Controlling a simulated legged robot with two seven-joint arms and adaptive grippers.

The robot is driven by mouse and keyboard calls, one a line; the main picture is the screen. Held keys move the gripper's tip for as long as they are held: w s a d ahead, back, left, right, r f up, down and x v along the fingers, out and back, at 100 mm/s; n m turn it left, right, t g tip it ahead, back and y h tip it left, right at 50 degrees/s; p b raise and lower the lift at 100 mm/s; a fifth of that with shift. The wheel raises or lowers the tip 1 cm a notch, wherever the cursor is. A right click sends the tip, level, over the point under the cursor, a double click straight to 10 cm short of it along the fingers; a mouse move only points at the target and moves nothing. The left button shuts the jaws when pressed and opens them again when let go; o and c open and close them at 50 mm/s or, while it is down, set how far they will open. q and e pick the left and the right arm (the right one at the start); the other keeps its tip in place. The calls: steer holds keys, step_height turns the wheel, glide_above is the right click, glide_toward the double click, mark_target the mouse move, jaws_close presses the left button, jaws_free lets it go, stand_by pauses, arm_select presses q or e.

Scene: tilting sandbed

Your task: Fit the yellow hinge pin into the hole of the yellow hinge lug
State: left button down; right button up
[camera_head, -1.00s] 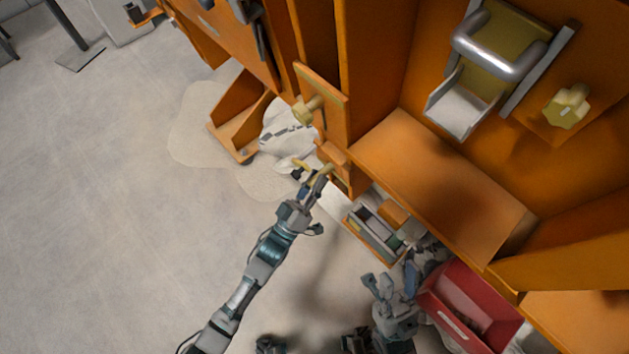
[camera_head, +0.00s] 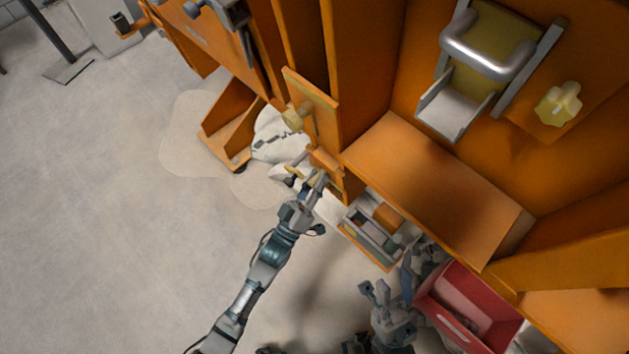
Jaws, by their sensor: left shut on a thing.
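My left gripper (camera_head: 311,188) is shut on a small thin yellow piece (camera_head: 297,172), which looks like the yellow hinge pin. It holds the piece beside the lower end of an upright orange panel. A yellow knob-like part (camera_head: 295,117) sticks out from that panel, above the gripper; I cannot tell whether it is the hinge lug. No hole is visible. The gap between the pin and the panel is too small to judge. My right gripper (camera_head: 375,291) is low in the picture, left of the red bin, and its fingers look spread and empty.
A red bin (camera_head: 436,316) and a small compartment tray (camera_head: 373,249) are by the orange frame. A silver handle (camera_head: 486,61) and a yellow star knob (camera_head: 558,104) are upper right. A white bag-like heap (camera_head: 271,141) lies behind my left gripper. The floor at left is clear.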

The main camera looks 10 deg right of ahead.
arm_select(q)
steer(key=shift+r, duration=0.15)
steer(key=c, duration=1.2)
jaws_free()
steer(key=shift+o, duration=1.3)
steer(key=shift+d, duration=0.1)
steer(key=o, duration=0.5)
